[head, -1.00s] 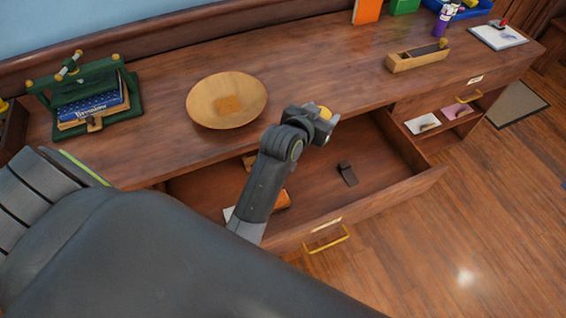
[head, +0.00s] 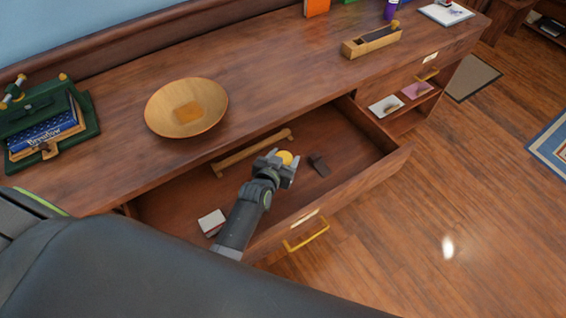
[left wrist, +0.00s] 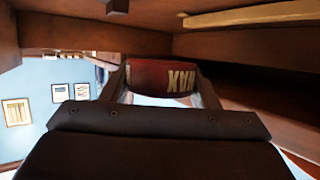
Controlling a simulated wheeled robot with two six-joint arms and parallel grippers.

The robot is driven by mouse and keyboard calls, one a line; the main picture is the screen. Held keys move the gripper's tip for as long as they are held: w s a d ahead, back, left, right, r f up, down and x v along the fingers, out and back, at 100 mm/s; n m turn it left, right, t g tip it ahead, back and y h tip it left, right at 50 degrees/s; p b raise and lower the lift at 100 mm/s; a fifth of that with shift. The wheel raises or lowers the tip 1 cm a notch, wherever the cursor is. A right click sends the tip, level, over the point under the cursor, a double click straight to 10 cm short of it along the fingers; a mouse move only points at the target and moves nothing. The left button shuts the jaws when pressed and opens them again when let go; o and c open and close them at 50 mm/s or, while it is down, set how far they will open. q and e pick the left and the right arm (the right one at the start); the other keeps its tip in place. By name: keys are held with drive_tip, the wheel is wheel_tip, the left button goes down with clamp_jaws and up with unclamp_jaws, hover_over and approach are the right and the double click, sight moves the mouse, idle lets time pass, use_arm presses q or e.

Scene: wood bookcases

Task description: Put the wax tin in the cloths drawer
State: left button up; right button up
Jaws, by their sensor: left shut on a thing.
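The wax tin shows a yellow top (head: 285,157) in the head view and a dark red side with upside-down "WAX" lettering (left wrist: 160,77) in the left wrist view. My left gripper (head: 282,167) is shut on it, with one finger at each side in the wrist view. The gripper holds the tin over the inside of a wide open drawer (head: 340,207), near its middle. The drawer front has a brass handle and a pale label too small to read, so I cannot tell whether it is the cloths drawer. My right gripper is not in view.
The drawer holds a long wooden piece (head: 250,153), a dark block (head: 319,164) and a small white-and-red box (head: 211,222). A wooden bowl (head: 187,108), a green press (head: 45,125) and a narrow wooden box (head: 372,42) stand on top. Pale and pink items lie in a right compartment.

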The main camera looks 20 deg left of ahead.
use_arm(q)
drive_tip(key=shift+f, duration=1.2)
drive_tip(key=shift+f+b, duration=0.65)
drive_tip(key=o, duration=1.2)
